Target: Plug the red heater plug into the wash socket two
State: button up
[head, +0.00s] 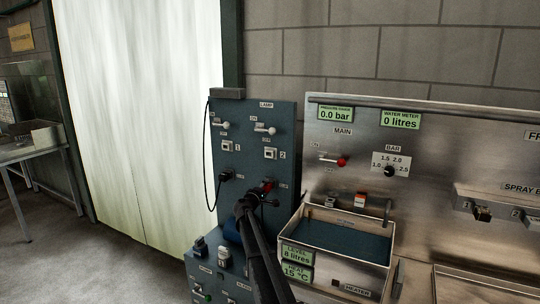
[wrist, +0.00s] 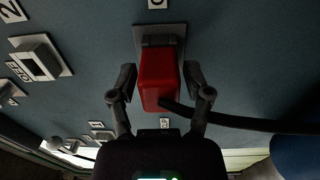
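The red heater plug (wrist: 159,78) sits against a grey socket plate (wrist: 176,32) on the blue panel. Its black cable runs off to the right in the wrist view. My gripper (wrist: 160,67) has one finger on each side of the plug, close against its sides, and appears shut on it. In the head view the red plug (head: 267,186) shows at the lower right of the lamp panel, partly behind my gripper (head: 256,198). I cannot tell which socket is wash socket two; a label 2 (head: 282,155) stands beside an upper fitting on this panel.
A black plug with a cable (head: 226,175) is left of the red one on the lamp panel (head: 251,116). A steel tank (head: 384,258) marked HEATER stands close right of my arm. A steel panel (head: 433,150) with a red-handled switch rises behind it. A lower box carries more fittings.

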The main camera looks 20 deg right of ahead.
grip_shut()
jog(key=shift+s+a, duration=0.15)
jog(key=shift+v, duration=1.9)
jog(key=shift+v, duration=0.9)
jog(key=shift+r, duration=0.15)
notch_tip(320, 180, up, 14)
jog(key=s+a+p, duration=0.1)
jog(key=a+p, duration=0.1)
jog(key=p, duration=1.2)
jog(key=shift+s+a+p, duration=0.15)
jog(key=shift+s+p, duration=0.15)
jog(key=shift+s, duration=0.05)
